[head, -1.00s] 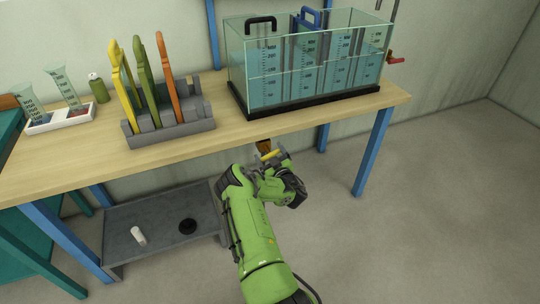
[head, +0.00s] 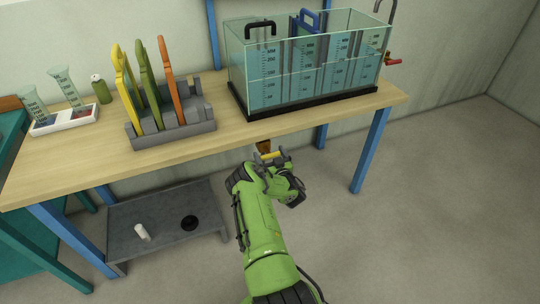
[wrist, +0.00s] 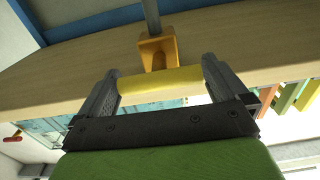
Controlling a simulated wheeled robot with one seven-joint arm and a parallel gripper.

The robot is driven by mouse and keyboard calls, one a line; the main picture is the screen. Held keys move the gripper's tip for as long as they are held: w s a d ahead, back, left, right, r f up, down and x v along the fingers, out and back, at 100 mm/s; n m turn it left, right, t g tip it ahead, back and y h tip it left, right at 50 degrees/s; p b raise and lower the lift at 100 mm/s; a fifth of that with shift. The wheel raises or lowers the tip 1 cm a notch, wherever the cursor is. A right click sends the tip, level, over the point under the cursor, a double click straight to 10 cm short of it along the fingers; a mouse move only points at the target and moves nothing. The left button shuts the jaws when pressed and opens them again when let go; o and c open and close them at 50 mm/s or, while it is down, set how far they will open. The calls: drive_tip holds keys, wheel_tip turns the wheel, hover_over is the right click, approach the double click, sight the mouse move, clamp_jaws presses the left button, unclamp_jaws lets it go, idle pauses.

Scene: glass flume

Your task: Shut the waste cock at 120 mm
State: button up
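The glass flume (head: 305,72) stands on the bench with blue water and level scales, whose figures are too small to read surely. Under the bench front edge, an orange fitting (wrist: 158,52) hangs on a grey pipe; it also shows in the head view (head: 263,146). By it is a yellow bar handle (wrist: 160,85), seemingly the waste cock's. My gripper (wrist: 161,88) has a finger at each end of this bar, and the bar fills the gap between them. My gripper also shows in the head view (head: 271,157). Finger contact is partly hidden.
A red-handled tap (head: 393,62) is at the flume's right end. A rack (head: 175,130) of coloured paddles and a white tray (head: 65,122) of measuring glasses stand to the left. A low grey shelf (head: 165,215) is below. Blue legs flank my arm; the right floor is clear.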

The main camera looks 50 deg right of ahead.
drive_tip(key=shift+s, duration=0.1)
drive_tip(key=p+v, duration=1.2)
drive_tip(key=v, duration=0.3)
drive_tip(key=shift+s+a+p, duration=0.2)
drive_tip(key=shift+p, duration=0.1)
